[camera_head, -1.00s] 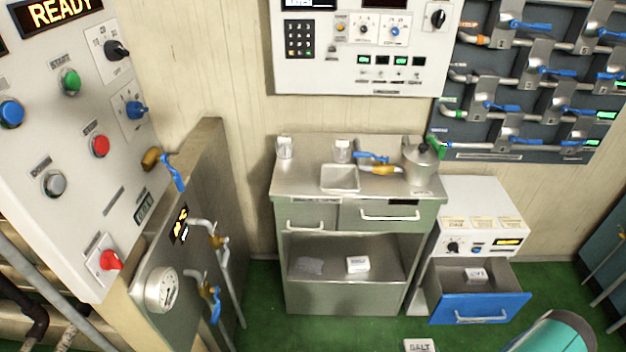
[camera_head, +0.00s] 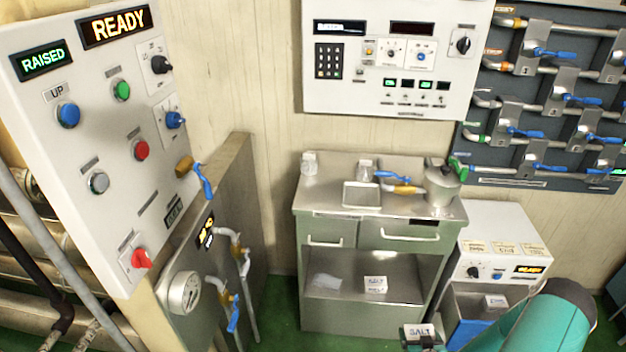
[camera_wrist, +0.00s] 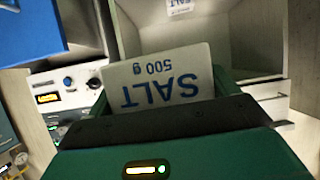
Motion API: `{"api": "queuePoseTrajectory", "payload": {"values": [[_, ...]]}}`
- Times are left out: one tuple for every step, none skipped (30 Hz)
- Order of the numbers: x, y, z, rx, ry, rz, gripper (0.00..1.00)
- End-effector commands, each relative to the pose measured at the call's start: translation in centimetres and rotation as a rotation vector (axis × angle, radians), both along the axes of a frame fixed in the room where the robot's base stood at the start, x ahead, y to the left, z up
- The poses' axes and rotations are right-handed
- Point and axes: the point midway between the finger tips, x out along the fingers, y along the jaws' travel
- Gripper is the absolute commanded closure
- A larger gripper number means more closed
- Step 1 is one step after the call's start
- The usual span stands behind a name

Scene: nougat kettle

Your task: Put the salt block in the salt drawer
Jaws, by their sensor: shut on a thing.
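A white salt block (camera_head: 420,331) is at the bottom of the head view, in front of the cabinet. My gripper (camera_head: 424,345) is shut on it and mostly cut off by the frame edge. In the wrist view the block (camera_wrist: 160,78) sits between my green fingers (camera_wrist: 160,95), its "SALT 500 g" print upside down. I cannot read which drawer is named for salt.
A steel cabinet (camera_head: 310,234) has two shut drawers above an open shelf. A control panel (camera_head: 100,120) stands left.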

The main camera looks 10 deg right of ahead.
Motion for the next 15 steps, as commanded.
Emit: {"api": "queuePoseTrajectory", "payload": {"values": [[2.1, 1.3, 1.8, -0.005, -0.007, 0.022, 0.53], [3.1, 2.1, 2.8, -0.006, -0.008, 0.030, 0.53], [4.4, 3.2, 4.0, -0.006, -0.009, 0.041, 0.53], [5.2, 4.1, 4.9, -0.007, -0.008, 0.049, 0.53], [6.1, 5.0, 5.8, -0.006, -0.008, 0.058, 0.53], [7.1, 6.3, 7.0, -0.005, -0.009, 0.069, 0.53], [7.9, 7.4, 7.8, -0.005, -0.010, 0.077, 0.53], [8.6, 8.5, 8.8, -0.004, -0.012, 0.086, 0.53], [9.4, 9.9, 9.9, -0.002, -0.012, 0.098, 0.53], [10.0, 11.1, 10.7, -0.001, -0.012, 0.108, 0.53], [10.5, 12.4, 11.6, 0.001, -0.012, 0.118, 0.53], [11.1, 14.0, 12.7, 0.003, -0.013, 0.130, 0.53], [11.5, 15.2, 13.6, 0.005, -0.014, 0.140, 0.53], [11.8, 16.4, 14.4, 0.007, -0.015, 0.149, 0.53], [12.2, 18.0, 15.4, 0.010, -0.016, 0.162, 0.53]]}}
